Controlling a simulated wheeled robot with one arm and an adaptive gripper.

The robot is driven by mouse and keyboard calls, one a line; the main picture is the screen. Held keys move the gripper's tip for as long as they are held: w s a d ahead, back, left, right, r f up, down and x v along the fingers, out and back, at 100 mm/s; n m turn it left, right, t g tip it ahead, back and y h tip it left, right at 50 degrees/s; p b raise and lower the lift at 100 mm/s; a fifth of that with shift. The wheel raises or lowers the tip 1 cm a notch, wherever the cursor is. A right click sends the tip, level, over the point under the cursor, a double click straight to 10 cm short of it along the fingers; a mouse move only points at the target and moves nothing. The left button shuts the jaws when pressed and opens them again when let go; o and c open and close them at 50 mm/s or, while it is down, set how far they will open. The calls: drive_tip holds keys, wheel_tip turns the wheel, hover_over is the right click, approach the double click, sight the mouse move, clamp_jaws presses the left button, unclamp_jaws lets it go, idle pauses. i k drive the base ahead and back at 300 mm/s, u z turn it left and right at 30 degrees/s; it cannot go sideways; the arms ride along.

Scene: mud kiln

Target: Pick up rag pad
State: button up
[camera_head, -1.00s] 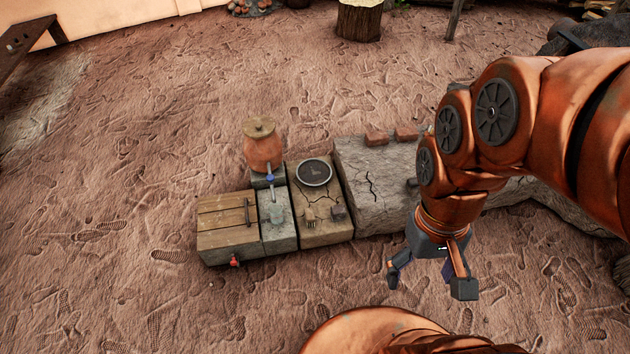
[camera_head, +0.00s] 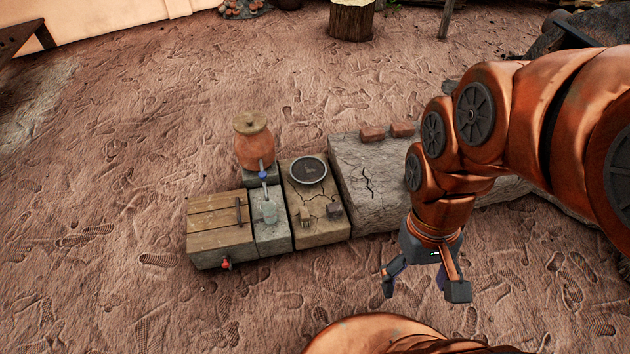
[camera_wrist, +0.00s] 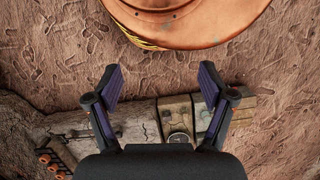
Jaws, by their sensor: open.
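A small dark grey-brown lump (camera_head: 334,210), perhaps the rag pad, lies on the front right of the cracked tan block (camera_head: 322,233); it is too small to be sure. A small pale, brush-like thing (camera_head: 305,216) is to its left. My gripper (camera_head: 424,286) hangs in the air right of and nearer than that block, pointing down. Its fingers are spread, with nothing between them. In the wrist view the open gripper (camera_wrist: 160,84) shows bare ground between its fingertips, and the row of blocks (camera_wrist: 143,127) lies beyond, partly hidden by the gripper body.
A round dark dish (camera_head: 308,170) sits at the back of the tan block. A grey slab (camera_head: 372,215) with two bricks (camera_head: 372,133) adjoins right. The ground in front is clear.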

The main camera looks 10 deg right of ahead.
sight(333, 211)
drive_tip(key=z, duration=0.05)
drive_tip(key=k, duration=0.6)
drive_tip(key=u, duration=1.05)
drive_tip(key=i, duration=1.8)
drive_tip(key=z, duration=0.7)
